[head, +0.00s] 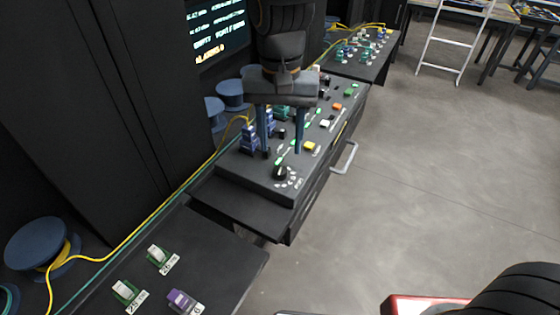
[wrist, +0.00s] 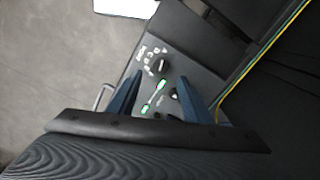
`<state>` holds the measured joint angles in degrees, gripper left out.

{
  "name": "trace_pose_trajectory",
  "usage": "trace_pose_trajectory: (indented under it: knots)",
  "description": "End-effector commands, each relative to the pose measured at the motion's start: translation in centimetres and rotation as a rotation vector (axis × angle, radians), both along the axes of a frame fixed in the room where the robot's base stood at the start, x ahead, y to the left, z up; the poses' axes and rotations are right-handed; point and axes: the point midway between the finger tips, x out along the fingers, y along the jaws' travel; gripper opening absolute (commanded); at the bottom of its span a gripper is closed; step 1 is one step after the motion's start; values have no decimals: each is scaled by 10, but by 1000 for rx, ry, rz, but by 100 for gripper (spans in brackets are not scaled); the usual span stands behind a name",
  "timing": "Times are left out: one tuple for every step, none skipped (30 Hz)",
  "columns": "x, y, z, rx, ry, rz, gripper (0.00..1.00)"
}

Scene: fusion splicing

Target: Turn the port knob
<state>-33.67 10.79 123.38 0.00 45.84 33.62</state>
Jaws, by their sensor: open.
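The port knob, a black round knob (head: 281,173), sits near the front corner of the dark console panel, with white markings around it. It also shows in the wrist view (wrist: 163,66), ahead of and between my fingers. My gripper (head: 282,154) has its two blue fingers apart and pointing down over the console, behind the knob in the head view. Nothing shows between the fingers. In the wrist view my gripper (wrist: 156,88) is open, and its fingertips appear short of the knob. I cannot tell their exact height above the panel.
The console (head: 255,183) carries green, yellow and orange buttons and blue connectors (head: 250,138) close to the left finger. A silver handle (head: 346,157) sticks out at its right side. A lower dark table (head: 215,265) holds labelled switches. A yellow cable (head: 120,255) runs along the left.

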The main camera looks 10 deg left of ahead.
Motion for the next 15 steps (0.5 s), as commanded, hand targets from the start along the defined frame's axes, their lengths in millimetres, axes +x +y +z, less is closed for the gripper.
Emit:
trace_pose_trajectory:
  knots:
    - [-1, 1, -3, -2, 3, 0, 46]
    - [-1, 2, -6, -2, 3, -1, 46]
    - [-1, 1, -10, -2, 3, -1, 46]
    - [-1, 1, -15, -3, 4, -2, 46]
    - [-1, 1, -19, -3, 4, -2, 46]
    - [-2, 1, -25, -3, 4, -1, 46]
    - [-1, 1, -30, -3, 4, -1, 46]
    - [-1, 1, -35, -3, 4, -1, 46]
    - [-1, 1, -41, -3, 4, -1, 46]
    - [-2, 0, -46, -3, 4, -1, 46]
    - [-2, 0, -50, -3, 4, -1, 46]
    - [-1, 0, -55, -2, 3, -1, 46]
    - [-1, 0, -59, -3, 4, -1, 46]
    - [-1, 0, -62, -2, 3, -1, 46]
    - [-1, 1, -65, -1, 2, -1, 46]
